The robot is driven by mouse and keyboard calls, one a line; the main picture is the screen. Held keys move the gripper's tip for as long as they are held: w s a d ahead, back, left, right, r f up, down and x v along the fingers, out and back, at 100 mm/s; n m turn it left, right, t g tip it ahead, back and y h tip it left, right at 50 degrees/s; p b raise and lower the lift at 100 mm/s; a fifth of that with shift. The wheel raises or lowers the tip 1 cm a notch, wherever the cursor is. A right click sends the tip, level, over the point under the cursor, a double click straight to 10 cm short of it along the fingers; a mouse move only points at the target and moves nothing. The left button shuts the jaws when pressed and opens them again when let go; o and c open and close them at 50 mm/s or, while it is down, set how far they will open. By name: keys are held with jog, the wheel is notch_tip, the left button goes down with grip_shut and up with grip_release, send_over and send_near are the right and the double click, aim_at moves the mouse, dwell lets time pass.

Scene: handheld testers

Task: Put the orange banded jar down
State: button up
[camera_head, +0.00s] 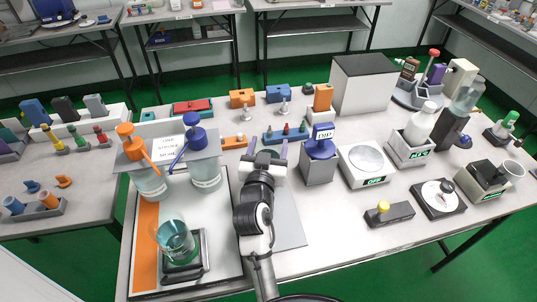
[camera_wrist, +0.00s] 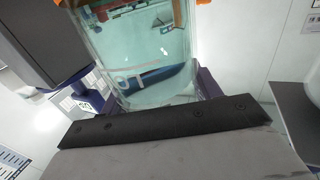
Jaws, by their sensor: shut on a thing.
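In the wrist view, a clear glass jar (camera_wrist: 145,50) with pale green tint fills the space between my gripper's purple fingers (camera_wrist: 160,92). Orange shows at its top corners. My gripper is shut on it.
An orange-topped vessel (camera_head: 149,183) and a blue-topped vessel (camera_head: 206,172) stand left. A glass beaker (camera_head: 174,239) stands front left. A blue peg rack (camera_head: 285,136) is behind my gripper. A round-plate scale (camera_head: 364,161) is right. Bare table lies at front right.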

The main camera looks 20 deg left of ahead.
jog(key=shift+f, duration=0.3)
jog(key=shift+f, duration=0.15)
jog(key=o, duration=1.9)
jog(key=shift+c, duration=0.2)
